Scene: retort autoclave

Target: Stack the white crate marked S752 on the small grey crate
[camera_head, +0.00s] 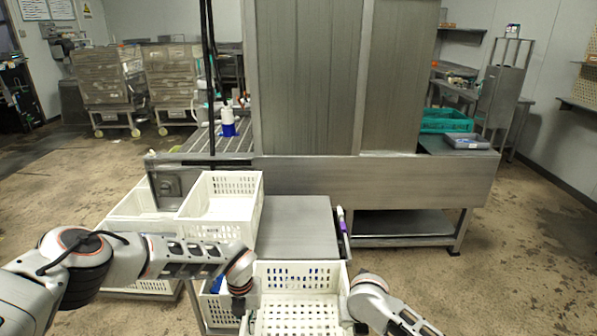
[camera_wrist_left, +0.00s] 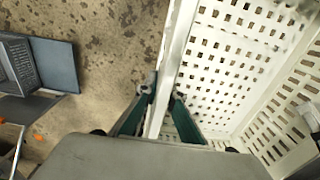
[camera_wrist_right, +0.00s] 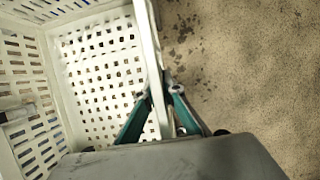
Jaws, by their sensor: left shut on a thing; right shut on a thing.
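A white perforated crate (camera_head: 300,269) is held between my two arms at the bottom middle of the head view, open side up and empty as far as I see. No S752 mark is legible. My left gripper (camera_wrist_left: 160,92) is shut on the crate's left wall, which runs between its fingers in the left wrist view. My right gripper (camera_wrist_right: 160,88) is shut on the opposite wall in the right wrist view. In the head view both hands are partly cut off or hidden by my arms. I cannot make out a small grey crate for certain.
A bare steel table top (camera_head: 295,226) lies just beyond the held crate. Other white crates (camera_head: 222,185) stand to its left. A purple-capped bottle (camera_head: 341,217) is at its right edge. A large steel machine (camera_head: 310,80) stands behind. Open floor (camera_head: 530,250) lies to the right.

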